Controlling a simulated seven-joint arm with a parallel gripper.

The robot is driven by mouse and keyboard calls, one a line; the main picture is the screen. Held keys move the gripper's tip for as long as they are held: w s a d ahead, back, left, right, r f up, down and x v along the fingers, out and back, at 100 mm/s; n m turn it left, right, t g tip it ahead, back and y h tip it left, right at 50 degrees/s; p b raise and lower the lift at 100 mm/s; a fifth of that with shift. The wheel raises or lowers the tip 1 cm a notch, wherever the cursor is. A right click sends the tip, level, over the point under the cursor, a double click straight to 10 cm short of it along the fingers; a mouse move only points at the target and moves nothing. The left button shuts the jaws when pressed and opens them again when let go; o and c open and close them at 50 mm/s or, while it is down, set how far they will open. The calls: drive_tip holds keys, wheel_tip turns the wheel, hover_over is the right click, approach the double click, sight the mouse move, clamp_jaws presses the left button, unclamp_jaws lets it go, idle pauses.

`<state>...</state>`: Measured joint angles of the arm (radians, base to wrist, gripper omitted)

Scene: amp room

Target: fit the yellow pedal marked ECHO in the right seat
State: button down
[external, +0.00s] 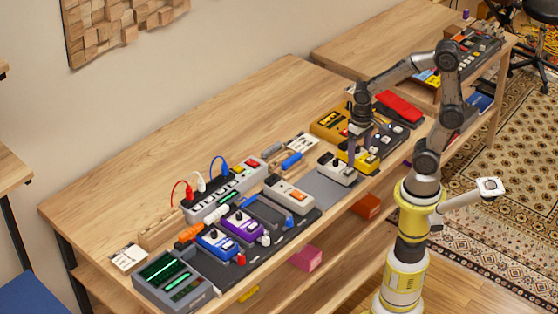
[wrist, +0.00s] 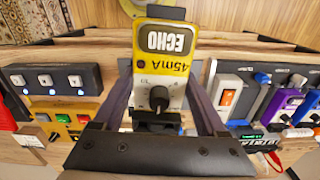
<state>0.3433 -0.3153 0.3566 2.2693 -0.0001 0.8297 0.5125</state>
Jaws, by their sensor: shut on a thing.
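The yellow pedal marked ECHO (wrist: 188,65) is between the two fingers of my gripper (wrist: 160,78) in the wrist view. In the external view my gripper (external: 361,146) is shut on the yellow pedal (external: 366,160) near the front of the bench, right of a white-grey pedal (external: 338,169). I cannot tell whether the pedal touches the bench. A dark pedalboard (external: 305,222) lies to the left, with blue (external: 217,243) and purple (external: 243,223) pedals, an empty-looking framed seat (external: 266,211) and a grey pedal with an orange switch (external: 290,194).
A large yellow-orange box (external: 328,125) and a red pedal (external: 400,106) stand near my gripper. A power strip (external: 228,192) with red, white and blue cables stands behind the board. A grey meter (external: 172,280) is at the near left end.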

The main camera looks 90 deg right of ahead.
drive_tip(key=w+r, duration=0.2)
drive_tip(key=w, duration=0.7)
drive_tip(key=w+r, duration=0.2)
drive_tip(key=w, duration=0.7)
drive_tip(key=w+a+f, duration=0.3)
drive_tip(key=w, duration=0.6)
drive_tip(key=shift+n, duration=0.4)
drive_tip(key=shift+w+a+f, duration=0.35)
drive_tip(key=shift+a+f, duration=0.3)
drive_tip(key=shift+f, duration=1.25)
drive_tip(key=shift+w+a+f, duration=0.4)
drive_tip(key=shift+a+f, duration=0.2)
drive_tip(key=shift+f, duration=1.3)
drive_tip(key=shift+w+a+f, duration=0.35)
drive_tip(key=shift+a+f, duration=0.3)
drive_tip(key=shift+f, duration=1.25)
drive_tip(key=shift+f, duration=0.6)
